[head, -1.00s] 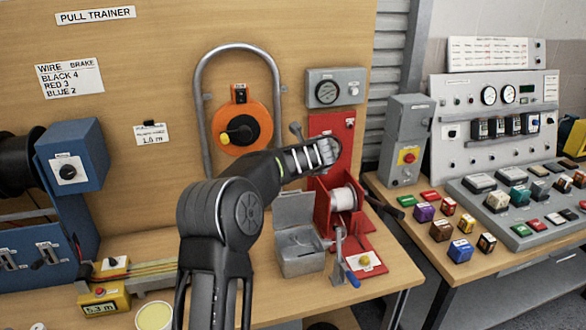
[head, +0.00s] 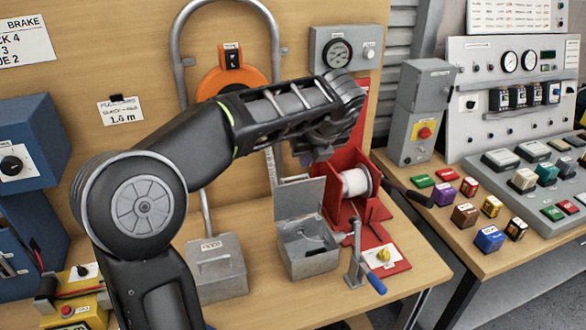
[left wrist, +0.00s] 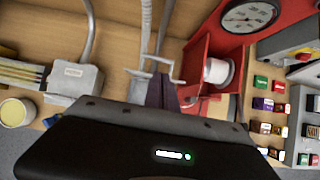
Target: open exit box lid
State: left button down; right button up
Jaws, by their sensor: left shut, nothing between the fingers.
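A grey metal box (head: 309,258) stands on the bench with its lid (head: 300,204) raised upright at the back, and its inside shows. A second grey box (head: 216,274) with a label too small to read stands to its left with its top closed; it also shows in the left wrist view (left wrist: 75,80). I cannot tell from the labels which one is the exit box. My left gripper (head: 312,157) is shut and empty, above and behind the raised lid, apart from it in the head view. Its dark fingertips show in the left wrist view (left wrist: 161,90). My right gripper is not in view.
A red stand with a white spool (head: 356,183) and a blue-handled crank (head: 374,282) are right of the open box. An orange reel (head: 225,80) and a metal hoop are on the back board. A control desk with coloured blocks (head: 489,239) is at the right.

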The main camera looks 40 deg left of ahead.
aim_at(296, 193)
pick_arm(q)
jog(key=p+x, duration=0.1)
jog(key=x, duration=0.8)
jog(key=shift+s+f, duration=0.15)
jog(key=shift+f, duration=0.25)
jog(key=shift+a, duration=0.1)
